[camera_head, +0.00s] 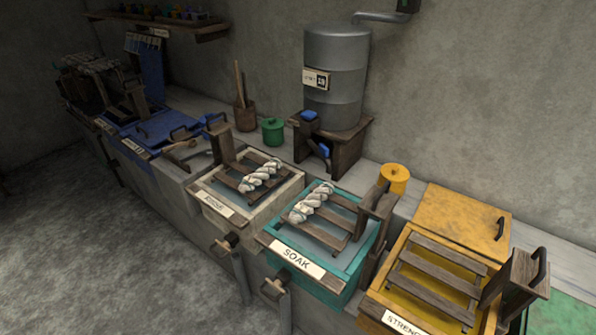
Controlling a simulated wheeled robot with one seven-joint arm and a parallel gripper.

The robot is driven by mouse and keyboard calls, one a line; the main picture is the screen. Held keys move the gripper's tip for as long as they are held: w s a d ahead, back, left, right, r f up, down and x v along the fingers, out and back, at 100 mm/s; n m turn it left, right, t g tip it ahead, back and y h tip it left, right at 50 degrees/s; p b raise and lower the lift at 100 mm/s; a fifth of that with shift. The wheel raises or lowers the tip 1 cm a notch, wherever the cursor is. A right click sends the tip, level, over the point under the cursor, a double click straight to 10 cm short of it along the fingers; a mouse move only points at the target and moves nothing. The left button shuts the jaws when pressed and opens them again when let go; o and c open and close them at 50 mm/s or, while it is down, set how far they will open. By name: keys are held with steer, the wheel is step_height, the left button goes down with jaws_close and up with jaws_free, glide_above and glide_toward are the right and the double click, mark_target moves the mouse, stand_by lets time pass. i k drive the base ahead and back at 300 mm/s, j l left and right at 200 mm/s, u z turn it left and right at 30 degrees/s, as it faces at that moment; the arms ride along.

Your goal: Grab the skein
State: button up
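Two twisted cream-white skeins are in view. One skein (261,176) lies across the wooden slats over the pale vat (246,221). The other skein (311,203) lies on the slats over the teal vat (342,275) labelled SOAK, near its left side. Both lie at a slant and nothing touches them from above. My gripper is not in view.
A yellow vat (424,318) with empty slats stands at the right, and a blue vat (130,145) at the left. A metal tank (337,65) stands behind. Wooden upright handles rise beside the slats. Open floor (100,250) lies at the front left.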

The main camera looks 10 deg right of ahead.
mark_target(297, 215)
steer(key=i+j, duration=0.3)
steer(key=j, duration=0.15)
steer(key=i+j, duration=0.3)
steer(key=j, duration=0.15)
steer(key=i+j, duration=0.3)
steer(key=j, duration=0.15)
steer(key=i+j, duration=0.3)
steer(key=j, duration=0.15)
steer(key=i+j, duration=0.3)
steer(key=j, duration=0.15)
